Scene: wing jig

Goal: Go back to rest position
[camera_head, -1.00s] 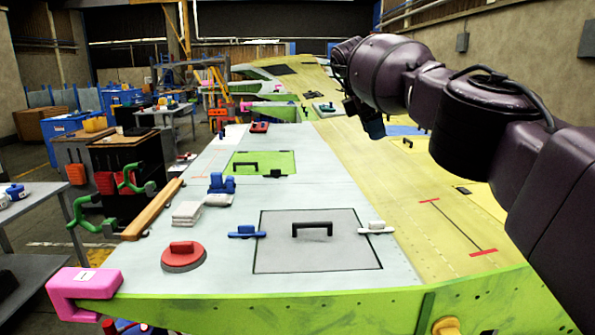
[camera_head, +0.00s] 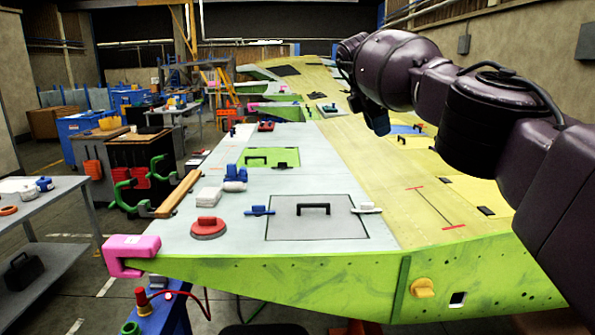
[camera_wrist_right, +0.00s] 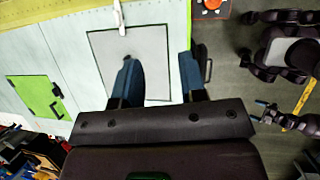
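My right arm comes in from the right side of the head view, raised above the yellow part of the wing. Its gripper (camera_head: 376,118) hangs high over the wing and touches nothing visible there. In the right wrist view its two blue fingers (camera_wrist_right: 160,78) stand wide apart with nothing held between them. Beyond them lies the grey square panel (camera_wrist_right: 153,50) of the wing, its handle partly hidden by a finger.
The wing's green front edge (camera_head: 270,285) is near me, with a pink clamp (camera_head: 132,252) at its left corner. A red round tool (camera_head: 208,228) and the grey panel (camera_head: 318,228) lie on top. A grey table (camera_head: 60,208) stands at left.

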